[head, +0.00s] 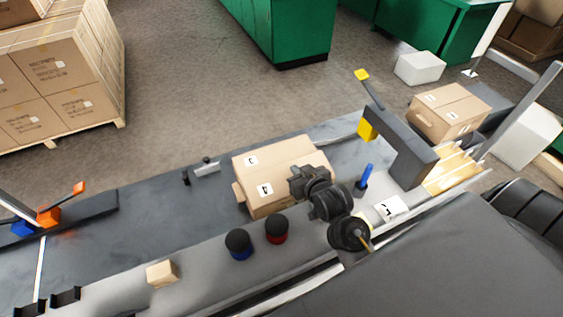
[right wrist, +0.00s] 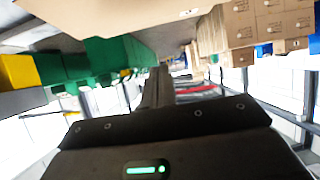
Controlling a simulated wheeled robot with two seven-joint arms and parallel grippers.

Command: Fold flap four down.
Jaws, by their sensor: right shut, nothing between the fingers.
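A tan cardboard box (head: 285,158) sits on the grey work surface in the head view. A label "3" is on its far left part. Flap four (head: 283,187), with a label "4", is on the near side of the top; whether it lies fully flat I cannot tell. My right gripper (head: 302,183) is shut and empty at the near right part of the box, covering some of the flap's right end. I cannot tell if it touches. In the right wrist view the shut fingers (right wrist: 158,88) point away below a cardboard surface (right wrist: 115,12). My left gripper is out of view.
A blue-based black knob (head: 239,244) and a red-based one (head: 276,229) stand in front of the box. A small tan block (head: 162,273) lies left of them. A dark arch (head: 400,152) stands right, with another box (head: 448,112) beyond. The surface left of the box is mostly clear.

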